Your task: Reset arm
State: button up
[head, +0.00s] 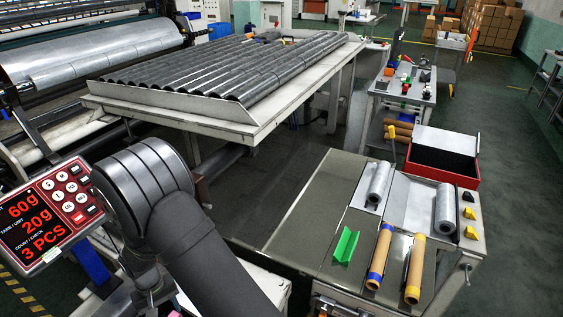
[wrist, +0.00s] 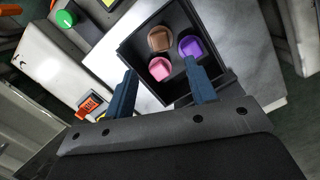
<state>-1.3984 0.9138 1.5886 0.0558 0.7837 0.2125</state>
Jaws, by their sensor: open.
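My gripper (wrist: 160,95) is open in the wrist view, with its two dark blue fingers apart and nothing between them. Beyond the fingertips is a black square box (wrist: 133,52) holding a brown piece (wrist: 160,38), a purple piece (wrist: 190,46) and a pink piece (wrist: 159,69). The fingers overlap the near part of the box in the picture; I cannot tell the height between them. In the head view my dark arm rises at the lower left, and my gripper is out of that view.
A red display (head: 47,213) reads 60g, 20g and 3 PCS. The worktable (head: 301,233) at right holds silver rolls (head: 380,182), orange-brown rolls (head: 415,268), a green bracket (head: 345,246) and a red-black box (head: 443,158). A rack of dark rolls (head: 230,68) stands behind.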

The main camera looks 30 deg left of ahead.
jog(key=f, duration=0.4)
jog(key=d+f, duration=0.1)
jog(key=f, duration=0.7)
jog(key=shift+s+d, duration=0.35)
jog(key=shift+s, duration=0.05)
notch_tip(320, 180, up, 4)
jog(key=shift+a+r, duration=0.1)
jog(key=shift+a, duration=0.05)
jog(key=w+d+r, duration=0.7)
jog(key=w+d, duration=0.1)
jog(key=w, duration=0.1)
jog(key=w+d+f+n, duration=0.1)
jog(key=w+d+n, duration=0.1)
jog(key=w+d, duration=0.35)
jog(key=w+d+f+n+t, duration=0.1)
jog(key=w+d+n, duration=0.15)
jog(key=w, duration=0.65)
jog(key=w+d+f+n, duration=0.1)
jog(key=w+d, duration=0.4)
jog(key=w, duration=0.3)
jog(key=s+a+f, duration=0.2)
jog(key=a+f, duration=0.1)
jog(key=a, duration=0.4)
jog(key=shift+f, duration=0.3)
jog(key=shift+n, duration=0.25)
